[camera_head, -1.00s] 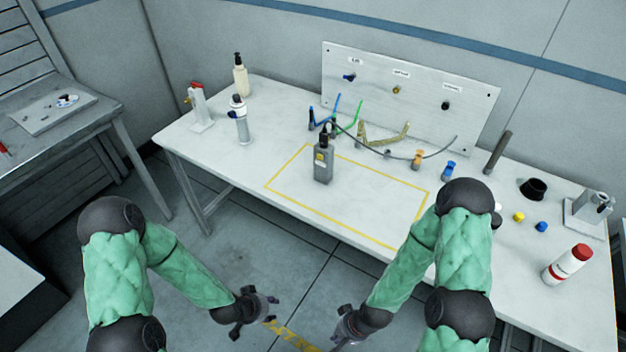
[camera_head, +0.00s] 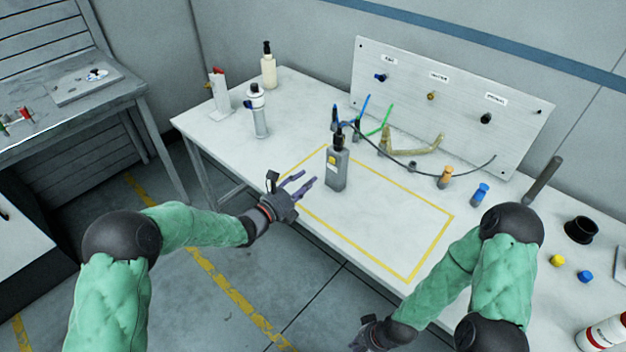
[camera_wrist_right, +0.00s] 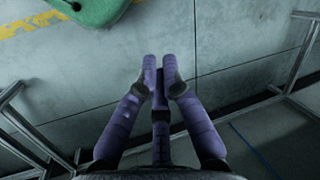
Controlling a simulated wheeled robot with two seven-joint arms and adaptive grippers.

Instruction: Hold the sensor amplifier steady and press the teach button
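The sensor amplifier (camera_head: 336,172) is a dark grey upright box with a yellow patch on its front and a black top. It stands inside the yellow outline on the white table. My left gripper (camera_head: 300,184) is just left of it, over the table's front edge, its fingers apart and pointing at it. It is empty and not touching. My right gripper is low in front of the table in the head view (camera_head: 372,334). In the right wrist view (camera_wrist_right: 160,70), its purple fingertips lie close together with nothing between them; whether they meet is unclear. I cannot make out the teach button clearly.
A grey panel (camera_head: 455,85) with labelled connectors stands behind. A dark cable (camera_head: 425,167) and coloured connectors lie behind the amplifier. A spray can (camera_head: 258,112) and pump bottle (camera_head: 268,66) stand at left. The outlined area (camera_head: 405,222) right of the amplifier is clear.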

